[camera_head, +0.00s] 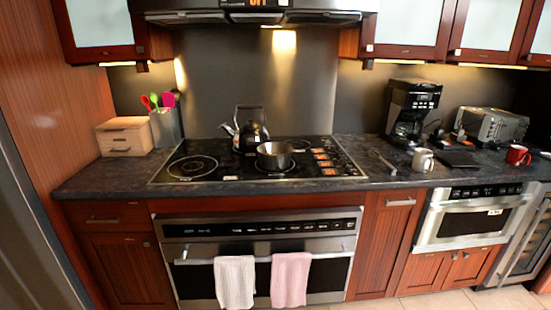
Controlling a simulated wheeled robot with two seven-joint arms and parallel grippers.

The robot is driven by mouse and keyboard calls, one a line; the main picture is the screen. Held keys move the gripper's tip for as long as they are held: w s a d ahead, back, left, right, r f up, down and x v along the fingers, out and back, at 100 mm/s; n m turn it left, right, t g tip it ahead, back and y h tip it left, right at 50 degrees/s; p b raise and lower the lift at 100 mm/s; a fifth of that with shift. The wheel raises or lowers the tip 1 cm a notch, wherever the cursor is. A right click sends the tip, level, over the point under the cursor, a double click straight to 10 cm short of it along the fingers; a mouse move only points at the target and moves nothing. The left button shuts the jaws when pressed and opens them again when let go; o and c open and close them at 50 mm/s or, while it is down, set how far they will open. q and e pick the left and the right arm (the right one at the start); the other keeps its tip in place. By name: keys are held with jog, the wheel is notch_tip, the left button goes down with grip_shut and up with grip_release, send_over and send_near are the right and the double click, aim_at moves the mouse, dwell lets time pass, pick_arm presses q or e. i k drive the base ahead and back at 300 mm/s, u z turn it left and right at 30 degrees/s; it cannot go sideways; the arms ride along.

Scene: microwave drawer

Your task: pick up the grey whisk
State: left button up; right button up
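A thin grey utensil (383,161) lies on the dark countertop between the cooktop and the white mug. It may be the grey whisk, but it is too small to tell its shape for sure. No other thing that looks like a whisk shows clearly. Neither of my grippers is in view.
The cooktop (225,172) holds a kettle (250,130) and a pot (273,155). A white mug (422,160), coffee maker (410,108), toaster (490,125) and red mug (517,154) stand right. A wooden box (124,137) and utensil holder (166,128) stand left. A drawer microwave (472,217) sits below.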

aim_at(394, 170)
jog(key=z, duration=0.4)
jog(key=i, duration=1.75)
jog(key=z, duration=0.25)
